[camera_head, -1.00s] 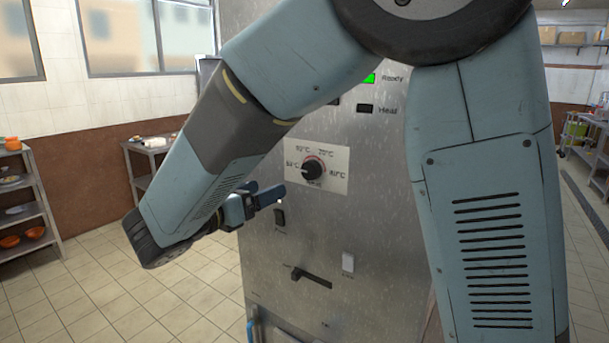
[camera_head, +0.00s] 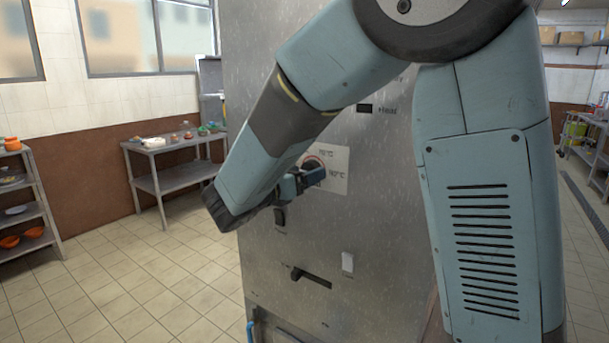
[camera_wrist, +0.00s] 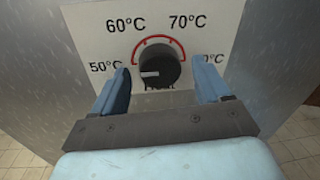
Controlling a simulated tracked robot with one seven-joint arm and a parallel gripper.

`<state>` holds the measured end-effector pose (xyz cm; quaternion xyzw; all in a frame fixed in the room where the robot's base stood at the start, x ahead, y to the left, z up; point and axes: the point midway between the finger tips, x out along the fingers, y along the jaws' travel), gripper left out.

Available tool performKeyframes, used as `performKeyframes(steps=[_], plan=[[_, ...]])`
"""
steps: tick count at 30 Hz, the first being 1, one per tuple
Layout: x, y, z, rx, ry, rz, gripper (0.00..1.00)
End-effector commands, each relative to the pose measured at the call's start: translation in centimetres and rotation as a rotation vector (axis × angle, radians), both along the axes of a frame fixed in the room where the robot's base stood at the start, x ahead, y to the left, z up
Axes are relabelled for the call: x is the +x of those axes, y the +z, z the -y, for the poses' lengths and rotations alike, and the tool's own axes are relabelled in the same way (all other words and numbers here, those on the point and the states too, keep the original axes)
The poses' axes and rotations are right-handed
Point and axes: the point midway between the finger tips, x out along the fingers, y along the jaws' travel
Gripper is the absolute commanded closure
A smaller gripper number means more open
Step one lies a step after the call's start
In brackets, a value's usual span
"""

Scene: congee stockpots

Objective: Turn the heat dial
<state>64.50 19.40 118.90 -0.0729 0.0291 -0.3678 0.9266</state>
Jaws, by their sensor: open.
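The heat dial is a round black knob (camera_wrist: 158,66) on a white plate (camera_wrist: 95,22) marked 50°C, 60°C, 70°C and a partly hidden fourth value, with a red arc around its top. A pale pointer mark on the knob points left, towards the 50°C side. My gripper (camera_wrist: 163,85) is open, with one blue finger to the left and one to the right of the knob in the wrist view. I cannot tell whether either finger touches it. In the head view my gripper (camera_head: 314,177) is in front of the plate (camera_head: 338,160) and hides the knob.
The plate is on a tall metal cabinet (camera_head: 375,225). Below it are a dark switch (camera_head: 280,216), a black horizontal lever (camera_head: 312,276) and a white switch (camera_head: 347,262). A table (camera_head: 175,148) and shelves (camera_head: 28,200) stand left, with open floor between them and the cabinet.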

Motion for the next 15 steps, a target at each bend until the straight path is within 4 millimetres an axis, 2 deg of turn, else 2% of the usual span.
performKeyframes(steps=[8,15], plan=[[0.09,0.00,0.05,0.000,0.001,0.000,0.24],[0.06,0.00,0.02,0.000,0.001,0.000,0.46]])
